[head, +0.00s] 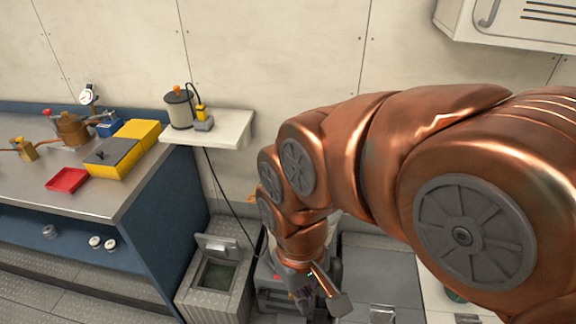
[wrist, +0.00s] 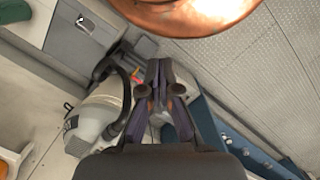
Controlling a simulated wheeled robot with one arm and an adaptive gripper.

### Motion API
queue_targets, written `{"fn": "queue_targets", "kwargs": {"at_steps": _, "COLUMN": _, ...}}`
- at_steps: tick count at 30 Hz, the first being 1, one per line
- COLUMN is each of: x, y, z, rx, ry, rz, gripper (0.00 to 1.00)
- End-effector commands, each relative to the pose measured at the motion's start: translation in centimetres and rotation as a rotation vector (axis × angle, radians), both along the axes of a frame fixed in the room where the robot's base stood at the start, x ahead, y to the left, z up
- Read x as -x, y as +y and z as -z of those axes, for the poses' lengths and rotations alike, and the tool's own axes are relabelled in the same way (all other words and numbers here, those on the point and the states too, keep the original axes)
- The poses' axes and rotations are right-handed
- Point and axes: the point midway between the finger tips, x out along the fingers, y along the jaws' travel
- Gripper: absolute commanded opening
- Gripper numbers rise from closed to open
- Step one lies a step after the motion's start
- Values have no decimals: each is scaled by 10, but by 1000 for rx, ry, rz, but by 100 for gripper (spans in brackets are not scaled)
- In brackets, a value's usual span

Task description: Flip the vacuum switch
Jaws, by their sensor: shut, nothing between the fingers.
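The vacuum (wrist: 98,118) shows in the wrist view as a rounded grey and white body with a black hose, left of my gripper (wrist: 163,68). My gripper is shut and empty, with its fingers pointing toward the floor area beside the vacuum. A small red and yellow part (wrist: 136,74) shows just left of the fingertips; I cannot tell whether it is the switch. In the head view my gripper (head: 318,284) is low near the floor, and my arm hides most of what is around it. Contact between the fingers and the vacuum cannot be told.
A workbench (head: 130,195) stands at the left with a red tray (head: 67,180) and yellow boxes on it. A small wall shelf (head: 232,128) holds a canister and a yellow device with a hanging cable. An open-lidded metal bin (head: 215,275) stands left of my gripper.

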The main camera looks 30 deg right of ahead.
Motion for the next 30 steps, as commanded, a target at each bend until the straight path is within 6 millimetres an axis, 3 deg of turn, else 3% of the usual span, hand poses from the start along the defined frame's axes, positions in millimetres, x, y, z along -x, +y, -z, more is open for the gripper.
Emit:
{"fn": "queue_targets", "kwargs": {"at_steps": 7, "x": -5, "y": -1, "z": -1, "rx": 1, "ry": -2, "rz": 9, "gripper": 0}}
{"fn": "queue_targets", "kwargs": {"at_steps": 11, "x": -28, "y": -6, "z": -7, "rx": 9, "ry": -22, "rz": 47, "gripper": 0}}
{"fn": "queue_targets", "kwargs": {"at_steps": 20, "x": -134, "y": -44, "z": -25, "rx": 44, "ry": -118, "rz": 237, "gripper": 0}}
{"fn": "queue_targets", "kwargs": {"at_steps": 30, "x": -251, "y": -116, "z": -29, "rx": 86, "ry": -229, "rz": 463, "gripper": 0}}
